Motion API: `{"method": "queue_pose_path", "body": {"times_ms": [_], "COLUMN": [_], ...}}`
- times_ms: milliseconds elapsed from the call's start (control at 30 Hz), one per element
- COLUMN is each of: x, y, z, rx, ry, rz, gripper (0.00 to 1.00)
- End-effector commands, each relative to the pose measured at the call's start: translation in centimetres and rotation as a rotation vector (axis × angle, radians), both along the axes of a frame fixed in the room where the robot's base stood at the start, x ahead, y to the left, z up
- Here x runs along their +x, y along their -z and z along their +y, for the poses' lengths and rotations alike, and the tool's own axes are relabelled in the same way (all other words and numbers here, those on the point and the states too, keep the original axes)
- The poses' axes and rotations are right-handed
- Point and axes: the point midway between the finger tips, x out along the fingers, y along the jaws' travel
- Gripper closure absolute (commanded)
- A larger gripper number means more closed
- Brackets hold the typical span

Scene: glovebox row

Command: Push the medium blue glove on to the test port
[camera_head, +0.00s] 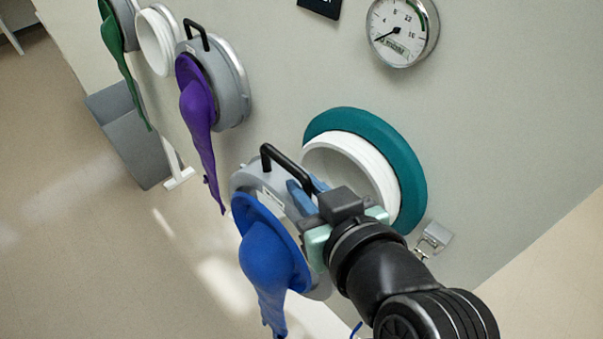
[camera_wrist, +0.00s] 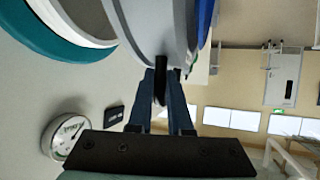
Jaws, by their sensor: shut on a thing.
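The blue glove (camera_head: 268,260) hangs from a grey ring (camera_head: 250,182) with a black handle (camera_head: 280,165) on top. My gripper (camera_head: 306,190) is shut on this handle; the wrist view shows the handle between my two blue fingers (camera_wrist: 161,88). The test port is a white collar (camera_head: 345,160) with a teal flange (camera_head: 408,170) on the wall. The grey ring is in front of the port and to its lower left in the head view, overlapping its edge. In the wrist view the white collar (camera_wrist: 75,18) lies close beside the grey ring (camera_wrist: 160,25). Whether they touch is unclear.
A purple glove (camera_head: 197,95) on its own port, a bare white port (camera_head: 157,40) and a green glove (camera_head: 118,60) line the wall to the left. A gauge (camera_head: 402,32) is above. A small latch (camera_head: 434,238) sits right of the test port. A grey bin (camera_head: 130,130) stands below.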

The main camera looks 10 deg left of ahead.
Motion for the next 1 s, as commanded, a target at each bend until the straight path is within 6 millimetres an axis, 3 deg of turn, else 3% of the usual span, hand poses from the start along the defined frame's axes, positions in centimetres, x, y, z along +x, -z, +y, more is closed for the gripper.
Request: {"method": "queue_pose_path", "body": {"times_ms": [367, 1000], "x": [0.1, 4.5], "y": [-0.2, 0.5], "z": [-0.2, -3.5], "rx": [0.004, 0.003], "ry": [0.002, 0.001], "rz": [-0.004, -0.005], "gripper": [1.0, 1.0]}}
